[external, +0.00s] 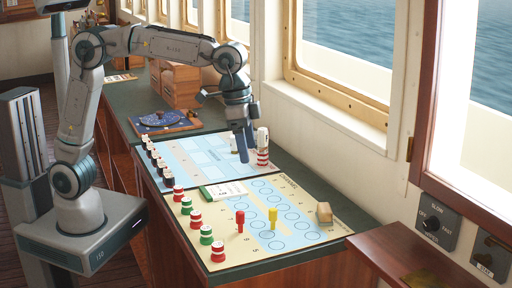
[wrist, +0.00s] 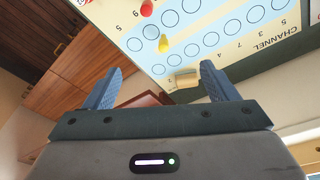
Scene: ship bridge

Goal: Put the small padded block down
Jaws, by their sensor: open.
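The small padded block (external: 324,212) is tan and rests on the right part of the yellow-bordered channel chart (external: 290,239), near its edge. It also shows in the wrist view (wrist: 183,80), beyond and between my fingers. My gripper (external: 241,146) hangs above the blue-and-white chart near the window side, well apart from the block. In the wrist view my gripper (wrist: 160,88) has its two blue fingers spread wide, with nothing held between them.
A red-and-white striped piece (external: 262,150) stands close beside my gripper. Red and green pieces (external: 206,235) line the chart's left edge. A red peg (external: 240,220) and a yellow peg (external: 273,216) stand on the channel chart. A wooden ledge (external: 408,250) is at right.

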